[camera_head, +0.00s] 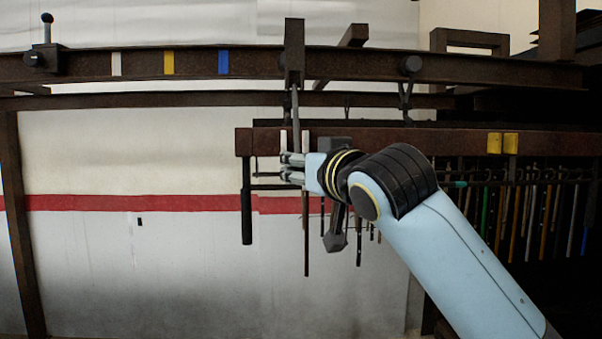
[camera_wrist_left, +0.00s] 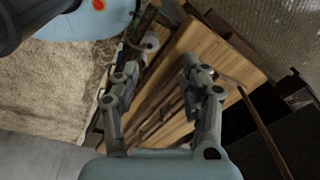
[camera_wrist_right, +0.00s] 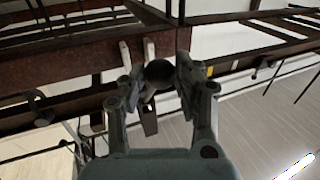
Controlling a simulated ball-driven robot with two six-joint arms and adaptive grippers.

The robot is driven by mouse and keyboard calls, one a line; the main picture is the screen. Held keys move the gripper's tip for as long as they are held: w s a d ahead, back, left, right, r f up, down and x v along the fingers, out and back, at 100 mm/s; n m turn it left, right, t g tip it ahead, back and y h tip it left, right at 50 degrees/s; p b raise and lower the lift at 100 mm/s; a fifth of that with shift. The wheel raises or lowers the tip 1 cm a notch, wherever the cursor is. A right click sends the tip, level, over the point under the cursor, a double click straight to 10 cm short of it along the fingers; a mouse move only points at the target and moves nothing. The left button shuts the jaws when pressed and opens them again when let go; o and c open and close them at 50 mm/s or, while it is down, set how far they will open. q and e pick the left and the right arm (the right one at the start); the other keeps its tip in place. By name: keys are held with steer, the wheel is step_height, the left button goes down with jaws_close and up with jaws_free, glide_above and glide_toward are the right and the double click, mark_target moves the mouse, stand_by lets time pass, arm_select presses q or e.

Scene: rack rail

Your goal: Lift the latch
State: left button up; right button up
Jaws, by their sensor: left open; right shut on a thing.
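My right gripper (camera_head: 291,167) is at the left end of the hanging brown rail (camera_head: 385,141). In the right wrist view its fingers (camera_wrist_right: 157,78) are closed on a dark round knob (camera_wrist_right: 159,72), which I take to be the latch's knob. The fingers hide most of the latch in the head view. Two short pale posts (camera_wrist_right: 125,53) stand beside the fingers. My left gripper (camera_wrist_left: 155,85) shows only in the left wrist view, with its fingers apart and nothing between them.
A long upper beam (camera_head: 195,62) carries white, yellow and blue marks, and a lever with a ball top (camera_head: 47,30) at its left. Several rods (camera_head: 535,215) hang at the right. A wooden board (camera_wrist_left: 205,65) is behind my left fingers. Free room lies at the lower left.

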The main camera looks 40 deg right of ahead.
steer(key=shift+s+a+r, duration=0.4)
steer(key=shift+s+r, duration=0.25)
steer(key=shift+r, duration=0.15)
steer(key=shift+s+a+r, duration=0.4)
steer(key=shift+s+r, duration=0.25)
steer(key=shift+r, duration=0.15)
steer(key=o, duration=1)
steer(key=shift+s, duration=0.1)
steer(key=shift+f, duration=0.1)
